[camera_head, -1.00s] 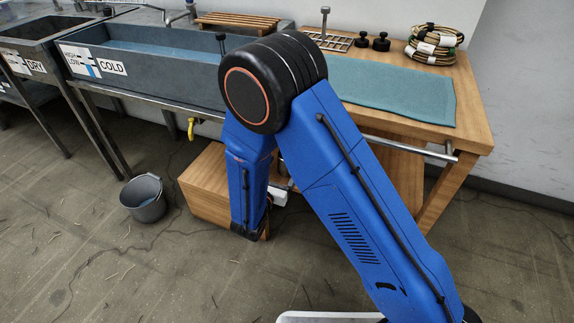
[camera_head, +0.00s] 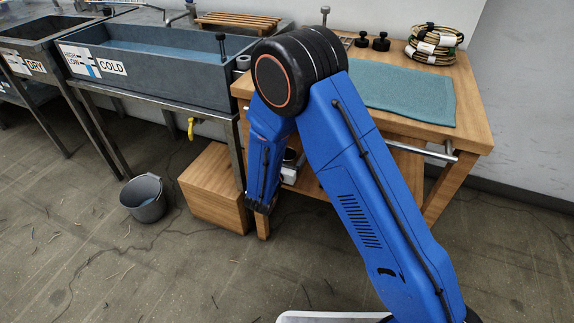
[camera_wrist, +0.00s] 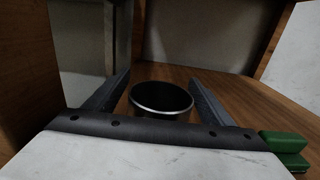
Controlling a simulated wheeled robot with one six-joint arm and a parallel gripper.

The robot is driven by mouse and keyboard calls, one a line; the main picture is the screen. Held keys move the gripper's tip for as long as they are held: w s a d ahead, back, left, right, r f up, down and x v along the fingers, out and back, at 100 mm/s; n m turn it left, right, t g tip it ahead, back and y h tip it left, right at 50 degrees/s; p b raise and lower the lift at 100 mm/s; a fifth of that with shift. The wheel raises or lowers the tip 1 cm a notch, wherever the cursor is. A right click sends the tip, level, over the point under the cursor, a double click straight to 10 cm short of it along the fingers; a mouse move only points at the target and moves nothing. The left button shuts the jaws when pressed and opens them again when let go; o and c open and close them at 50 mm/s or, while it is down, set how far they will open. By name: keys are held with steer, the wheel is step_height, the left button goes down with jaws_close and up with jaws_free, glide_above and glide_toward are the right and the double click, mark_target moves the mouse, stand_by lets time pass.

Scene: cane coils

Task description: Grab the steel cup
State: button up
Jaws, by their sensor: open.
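A round cup with a bright metal rim and a dark inside (camera_wrist: 161,98) stands upright on a wooden surface in the wrist view. Its lower part is hidden behind the front edge of my gripper. My gripper (camera_wrist: 160,78) is open, with one finger to the left of the cup and one to the right. The cup shows between the fingers, and I cannot tell whether either finger touches it. In the head view my arm hangs down in front of the wooden bench (camera_head: 466,105), and the fingers cannot be made out there.
Wooden uprights and a pale wall enclose the cup's space. A green object (camera_wrist: 285,143) is at the right of the wrist view. In the head view, a wooden box (camera_head: 215,190) and a grey bucket (camera_head: 144,198) stand on the floor. A teal mat (camera_head: 410,93) lies on the bench.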

steer(key=c, duration=1.2)
steer(key=shift+r, duration=0.15)
